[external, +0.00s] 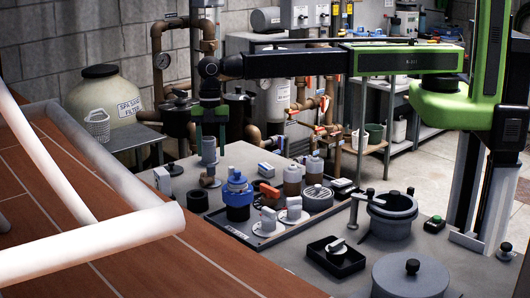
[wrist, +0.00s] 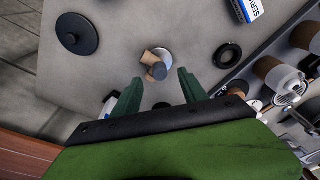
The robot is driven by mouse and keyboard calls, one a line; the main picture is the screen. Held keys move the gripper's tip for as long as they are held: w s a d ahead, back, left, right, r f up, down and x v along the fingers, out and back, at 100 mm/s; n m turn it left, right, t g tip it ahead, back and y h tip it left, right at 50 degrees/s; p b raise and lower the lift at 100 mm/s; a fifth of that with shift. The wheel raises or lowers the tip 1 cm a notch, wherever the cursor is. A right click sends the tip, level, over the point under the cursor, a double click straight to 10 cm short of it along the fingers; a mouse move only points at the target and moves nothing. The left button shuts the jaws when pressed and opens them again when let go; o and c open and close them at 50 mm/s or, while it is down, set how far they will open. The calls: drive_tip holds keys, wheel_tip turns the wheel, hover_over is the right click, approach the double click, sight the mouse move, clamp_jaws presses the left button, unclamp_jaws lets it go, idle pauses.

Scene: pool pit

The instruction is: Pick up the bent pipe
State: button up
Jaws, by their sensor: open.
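A short bent pipe (wrist: 156,67), brown and grey, shows in the wrist view between and just beyond my fingertips. A pale round disc lies beside or under it; I cannot tell which. In the wrist view my gripper (wrist: 158,76) is open and empty. Contact between fingers and pipe cannot be made out.
A black tray (external: 245,238) with a blue-topped pump (external: 237,195) and several parts stands to the right. A black ring (external: 196,201) and a dark disc (wrist: 77,34) lie nearby. White railings (external: 90,245) cross the left foreground.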

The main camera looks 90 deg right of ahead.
sight(211, 165)
drive_tip(key=f+b, duration=0.2)
drive_tip(key=a+f+b, duration=0.1)
drive_tip(key=f+b, duration=0.2)
drive_tip(key=shift+a, duration=0.1)
drive_tip(key=shift+r, duration=0.1)
clamp_jaws()
idle(1.2)
